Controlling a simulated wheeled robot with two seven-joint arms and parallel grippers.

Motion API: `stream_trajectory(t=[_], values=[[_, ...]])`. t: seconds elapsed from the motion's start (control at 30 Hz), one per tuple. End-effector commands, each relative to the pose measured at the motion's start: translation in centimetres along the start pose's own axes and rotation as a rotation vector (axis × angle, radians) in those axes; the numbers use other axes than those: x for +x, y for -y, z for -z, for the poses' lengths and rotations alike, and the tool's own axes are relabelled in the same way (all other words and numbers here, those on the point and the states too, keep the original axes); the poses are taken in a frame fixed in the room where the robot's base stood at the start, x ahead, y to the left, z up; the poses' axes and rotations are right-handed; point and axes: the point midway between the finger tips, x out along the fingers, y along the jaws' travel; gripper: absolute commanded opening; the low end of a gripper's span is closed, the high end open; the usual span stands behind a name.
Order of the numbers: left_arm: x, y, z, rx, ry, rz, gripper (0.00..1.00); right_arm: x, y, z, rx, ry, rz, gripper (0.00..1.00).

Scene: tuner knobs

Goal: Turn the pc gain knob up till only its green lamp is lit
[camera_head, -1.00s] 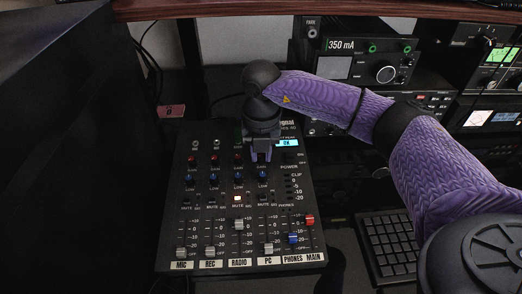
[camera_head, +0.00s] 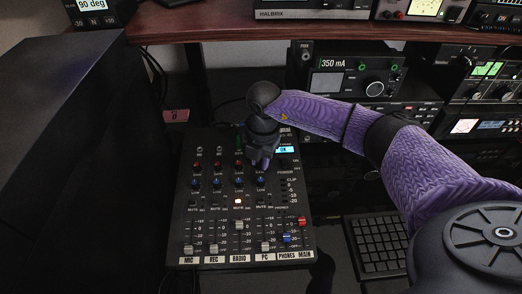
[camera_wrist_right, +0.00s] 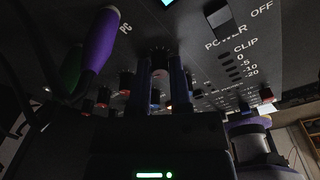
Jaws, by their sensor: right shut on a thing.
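The black mixer (camera_head: 185,225) has labelled columns, with PC right of RADIO. My right gripper (camera_head: 260,164) reaches down onto the upper part of the PC column. In the right wrist view its two fingers (camera_wrist_right: 160,85) are shut on a small knob (camera_wrist_right: 157,70) below the "PC" label, and they hide much of it. I take it for the pc gain knob; its pointer cannot be read. I see no lit green lamp by it; the gripper may cover its lamps. My left gripper is not in view.
The mixer's small display (camera_head: 284,149) is lit. A keyboard (camera_head: 378,243) lies right of the mixer.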

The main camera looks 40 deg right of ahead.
Motion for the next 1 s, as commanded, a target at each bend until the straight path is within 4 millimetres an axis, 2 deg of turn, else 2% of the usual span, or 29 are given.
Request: stream_trajectory(t=[0.1,0.4,1.0], values=[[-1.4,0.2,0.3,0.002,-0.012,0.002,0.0,-0.5,0.0,0.0,0.079,0.0,-0.008,0.0],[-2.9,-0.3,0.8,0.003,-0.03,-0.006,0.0,-0.2,0.0,0.0,0.224,0.0,-0.023,0.0],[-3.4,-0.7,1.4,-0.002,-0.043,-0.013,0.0,0.0,0.0,-0.1,0.276,0.001,-0.028,0.0]])
